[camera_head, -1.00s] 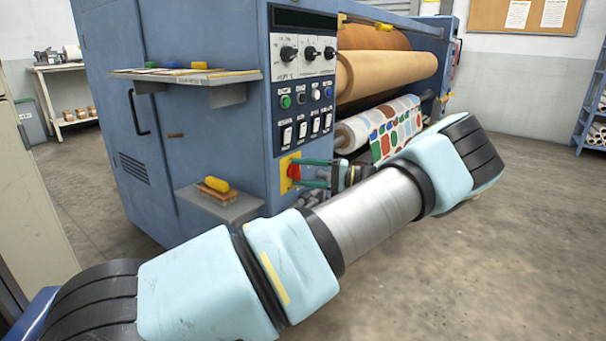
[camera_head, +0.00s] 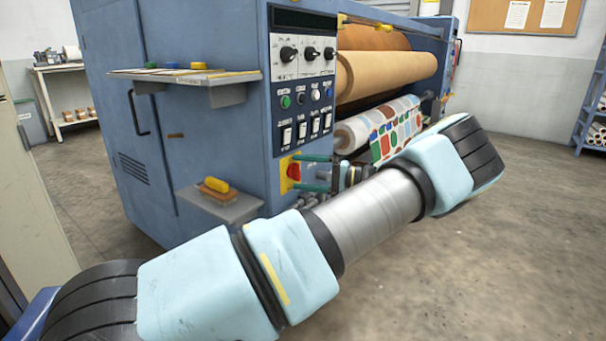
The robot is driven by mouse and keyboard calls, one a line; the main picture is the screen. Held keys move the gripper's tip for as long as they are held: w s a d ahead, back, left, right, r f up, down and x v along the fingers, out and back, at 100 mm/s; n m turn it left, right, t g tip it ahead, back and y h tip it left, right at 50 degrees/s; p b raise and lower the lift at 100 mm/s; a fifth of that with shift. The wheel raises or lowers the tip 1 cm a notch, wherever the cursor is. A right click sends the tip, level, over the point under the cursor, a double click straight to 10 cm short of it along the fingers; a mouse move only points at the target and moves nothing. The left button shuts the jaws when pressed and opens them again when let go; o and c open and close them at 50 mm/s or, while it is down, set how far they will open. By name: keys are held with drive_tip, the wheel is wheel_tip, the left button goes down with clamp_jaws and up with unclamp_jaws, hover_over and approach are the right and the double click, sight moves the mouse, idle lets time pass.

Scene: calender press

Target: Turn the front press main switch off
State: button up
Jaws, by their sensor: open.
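The main switch (camera_head: 293,171) is a red knob on a yellow plate, low on the narrow control face of the blue press (camera_head: 230,130). My gripper (camera_head: 304,173) is open, coming from the right. One green finger is above the red knob and the other below it, with gaps showing between fingers and knob. The knob's exact angle is too small to tell. My arm passes in front of the lower right of the press and hides part of it.
Above the switch are rocker switches (camera_head: 302,130), small buttons and dials (camera_head: 288,53). A shelf (camera_head: 228,93) and a lower ledge (camera_head: 240,208) with a yellow-handled brush (camera_head: 216,185) jut out at left. Rollers (camera_head: 385,75) lie to the right. The floor at right is clear.

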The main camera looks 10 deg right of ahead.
drive_tip(key=v, duration=1)
drive_tip(key=shift+d, duration=0.3)
drive_tip(key=shift+s+d, duration=0.1)
drive_tip(key=shift+s, duration=0.05)
